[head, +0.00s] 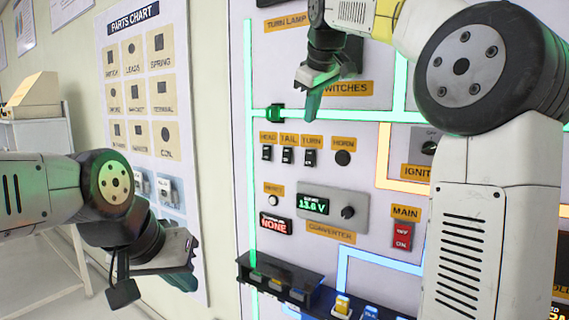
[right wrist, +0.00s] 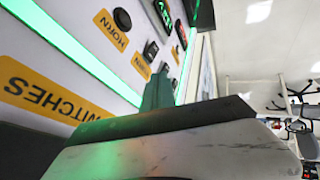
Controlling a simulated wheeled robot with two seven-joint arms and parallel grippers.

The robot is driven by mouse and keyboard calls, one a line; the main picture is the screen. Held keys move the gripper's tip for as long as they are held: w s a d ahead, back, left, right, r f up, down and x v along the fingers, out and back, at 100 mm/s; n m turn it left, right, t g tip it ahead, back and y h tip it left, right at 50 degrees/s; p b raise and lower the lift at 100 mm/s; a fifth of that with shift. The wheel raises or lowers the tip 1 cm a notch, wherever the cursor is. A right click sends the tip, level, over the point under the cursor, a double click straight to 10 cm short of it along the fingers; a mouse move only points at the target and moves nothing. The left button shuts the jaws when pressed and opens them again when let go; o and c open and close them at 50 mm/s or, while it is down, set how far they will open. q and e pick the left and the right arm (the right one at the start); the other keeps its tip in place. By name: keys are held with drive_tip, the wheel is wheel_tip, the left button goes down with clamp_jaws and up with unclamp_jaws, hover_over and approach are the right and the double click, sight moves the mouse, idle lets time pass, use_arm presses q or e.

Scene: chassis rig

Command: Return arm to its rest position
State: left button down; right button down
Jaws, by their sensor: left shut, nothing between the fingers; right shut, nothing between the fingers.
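My right arm reaches in from the upper right of the head view. Its right gripper (head: 311,104) is shut and empty, pointing down in front of the panel (head: 310,215) beside the SWITCHES label (head: 347,88). In the right wrist view its teal fingertips (right wrist: 158,92) show close to the panel face, near the HORN button (right wrist: 122,19); I cannot tell whether they touch it. My left arm comes in from the left. Its left gripper (head: 183,281) is shut and empty, in front of the lower part of the parts chart (head: 150,100), clear of the panel.
The panel carries HEAD, TAIL and TURN switches (head: 287,156), a converter (head: 333,212) reading 13.6 V and a red MAIN switch (head: 402,236). A dark rack (head: 283,280) juts out at the panel's bottom. A shelf (head: 38,130) stands at far left.

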drive_tip(key=s+d+f+m, duration=0.2)
drive_tip(key=s+f+m, duration=0.2)
drive_tip(key=s+f, duration=0.9)
drive_tip(key=s+d+f+m+g+y, duration=0.1)
drive_tip(key=s+f+m, duration=0.3)
drive_tip(key=s+f, duration=0.9)
drive_tip(key=shift+s+d+f, duration=0.3)
drive_tip(key=shift+s+d, duration=0.05)
drive_tip(key=shift+s, duration=0.55)
